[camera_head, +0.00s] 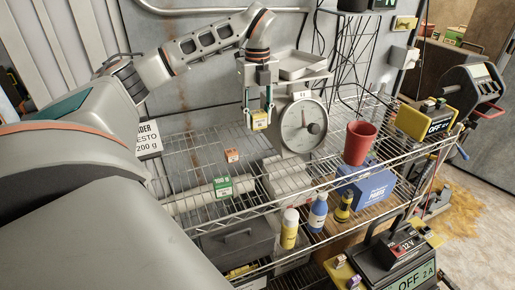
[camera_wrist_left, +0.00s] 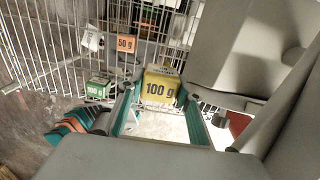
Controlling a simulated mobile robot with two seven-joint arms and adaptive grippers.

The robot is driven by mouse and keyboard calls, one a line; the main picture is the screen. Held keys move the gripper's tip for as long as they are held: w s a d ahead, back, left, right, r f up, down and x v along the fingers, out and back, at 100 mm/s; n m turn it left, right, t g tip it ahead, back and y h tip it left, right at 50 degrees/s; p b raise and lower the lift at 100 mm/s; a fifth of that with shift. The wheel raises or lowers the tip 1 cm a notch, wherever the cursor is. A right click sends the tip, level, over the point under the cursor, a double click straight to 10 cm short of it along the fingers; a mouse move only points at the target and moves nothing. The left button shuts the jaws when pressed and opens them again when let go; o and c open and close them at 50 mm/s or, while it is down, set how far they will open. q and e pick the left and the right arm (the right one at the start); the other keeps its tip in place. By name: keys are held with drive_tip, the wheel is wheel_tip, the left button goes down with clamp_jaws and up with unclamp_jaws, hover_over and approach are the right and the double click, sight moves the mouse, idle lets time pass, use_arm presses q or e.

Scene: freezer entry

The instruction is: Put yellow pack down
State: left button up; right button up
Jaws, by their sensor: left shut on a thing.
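In the left wrist view the teal-padded fingers (camera_wrist_left: 160,108) stand on both sides of the pack. An orange pack (camera_head: 232,155), marked 50 g in the wrist view (camera_wrist_left: 126,44), and a green pack (camera_head: 222,187) are on the shelf. My right gripper is in neither view.
A metal pan (camera_head: 302,66) tops the scale. A 200 g sign (camera_head: 149,139) stands at the left. A red cup (camera_head: 358,143) and a blue box (camera_head: 368,187) are to the right. Bottles (camera_head: 318,212) stand in front.

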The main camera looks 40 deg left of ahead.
sight(258, 157)
use_arm(q)
wheel_tip(258, 157, down, 12)
drive_tip(key=shift+r+b, duration=0.15)
drive_tip(key=shift+b, duration=0.35)
drive_tip(key=o, duration=1.1)
drive_tip(key=shift+o, duration=0.2)
